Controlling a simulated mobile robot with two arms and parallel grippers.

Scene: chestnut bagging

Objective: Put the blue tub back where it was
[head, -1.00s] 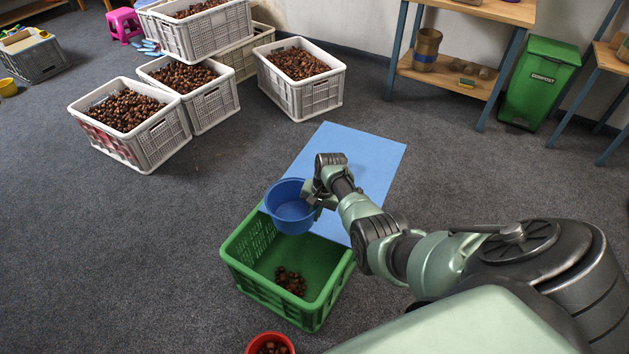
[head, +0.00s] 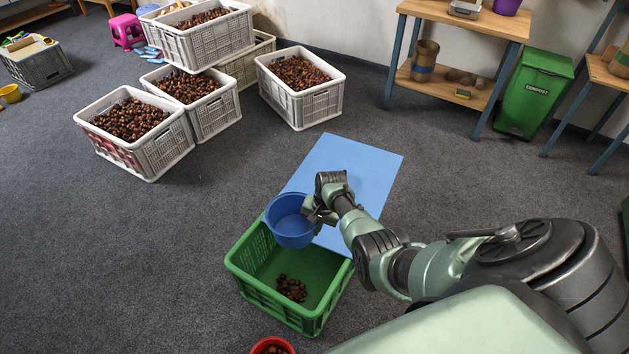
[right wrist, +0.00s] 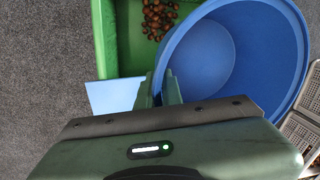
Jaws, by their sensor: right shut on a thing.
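The blue tub (head: 290,222) hangs upright over the far edge of the green crate and the blue mat, and it looks empty. My right gripper (head: 315,212) is shut on the tub's rim at its right side. In the right wrist view the fingers (right wrist: 160,92) pinch the wall of the tub (right wrist: 240,55). The blue mat (head: 360,165) lies bare on the carpet, partly hidden by my right arm. My left gripper is not in view.
The green crate (head: 262,292) below the tub holds a small heap of chestnuts. A red tub (head: 270,345) is at the bottom edge. Grey crates of chestnuts (head: 160,160) stand farther back. A bench (head: 470,22) and a green compost bin (head: 535,92) stand at the back right.

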